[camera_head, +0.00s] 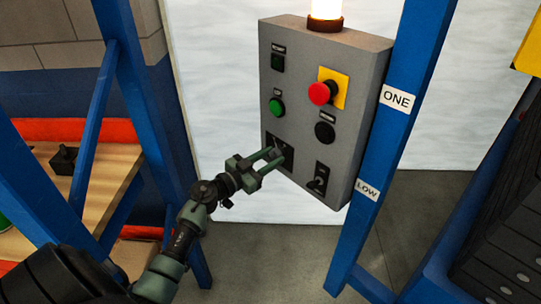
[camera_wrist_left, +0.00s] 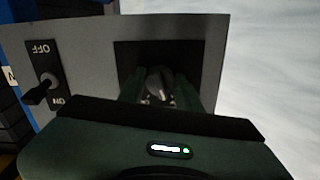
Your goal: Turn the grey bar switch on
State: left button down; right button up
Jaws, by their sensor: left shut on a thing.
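The grey bar switch sits on a black square plate (camera_head: 287,155) at the lower left of the grey control box. In the left wrist view, the switch (camera_wrist_left: 158,80) stands between the two fingers. My left gripper (camera_head: 277,156) reaches the plate from the left, its fingers shut on the switch. The fingers partly hide the switch, and I cannot read its setting. My right gripper is in neither view.
The grey box (camera_head: 300,110) also carries a red button (camera_head: 320,94) on a yellow plate, a green button (camera_head: 276,106), a black button (camera_head: 324,131) and a black toggle switch (camera_head: 317,183). A lit lamp (camera_head: 325,10) is on top. A blue post (camera_head: 385,140) stands close right.

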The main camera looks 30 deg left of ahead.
pick_arm(q)
jog(key=shift+m+p, duration=0.35)
jog(key=shift+m, duration=0.55)
jog(key=m, duration=0.2)
jog(key=shift+m, duration=0.4)
jog(key=m, duration=0.5)
jog(key=shift+m, duration=0.3)
jog(key=c, duration=1)
grip_release()
